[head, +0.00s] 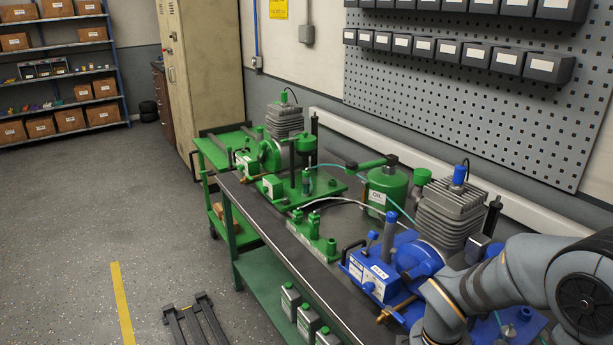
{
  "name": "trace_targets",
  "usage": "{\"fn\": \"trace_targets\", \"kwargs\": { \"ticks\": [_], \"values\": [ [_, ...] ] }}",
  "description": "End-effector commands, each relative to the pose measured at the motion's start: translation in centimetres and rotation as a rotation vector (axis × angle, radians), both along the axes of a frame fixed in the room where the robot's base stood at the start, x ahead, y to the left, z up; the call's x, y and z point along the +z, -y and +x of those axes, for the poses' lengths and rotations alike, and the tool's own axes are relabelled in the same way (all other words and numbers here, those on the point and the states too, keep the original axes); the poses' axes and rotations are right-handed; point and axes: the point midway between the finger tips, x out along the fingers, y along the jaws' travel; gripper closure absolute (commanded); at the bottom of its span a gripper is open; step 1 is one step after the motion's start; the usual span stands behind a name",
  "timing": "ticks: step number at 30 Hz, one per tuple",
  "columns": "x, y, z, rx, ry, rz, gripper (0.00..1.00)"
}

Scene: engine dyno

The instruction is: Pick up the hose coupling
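I cannot tell for sure which part is the hose coupling. A brass fitting (384,317) sticks out at the front of the blue engine rig (385,272), close to my arm. A similar brass fitting (253,178) shows on the green engine rig (290,178) farther back. A pale hose (350,199) arches from the green stand with posts (312,236) toward the blue rig. A thin teal hose runs between the two rigs. My arm reaches in from the right and covers part of the blue rig; its gripper does not show.
A long dark bench (262,212) carries the rigs, with a green oil can (387,190) toward its back. Small bins line the pegboard wall (460,100). Grey canisters (308,321) stand on the lower shelf. The floor at left is mostly open, with a black frame (196,322) lying there.

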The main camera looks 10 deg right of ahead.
Motion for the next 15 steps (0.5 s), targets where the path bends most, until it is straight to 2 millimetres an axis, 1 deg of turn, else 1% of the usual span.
{"fn": "trace_targets", "kwargs": {
  "ticks": [2, 15],
  "values": [
    [0.00, 0.00, 0.00, 0.000, 0.000, 0.000, 0.80],
    [0.00, 0.00, 0.00, 0.000, 0.000, 0.000, 0.55]
  ]
}}
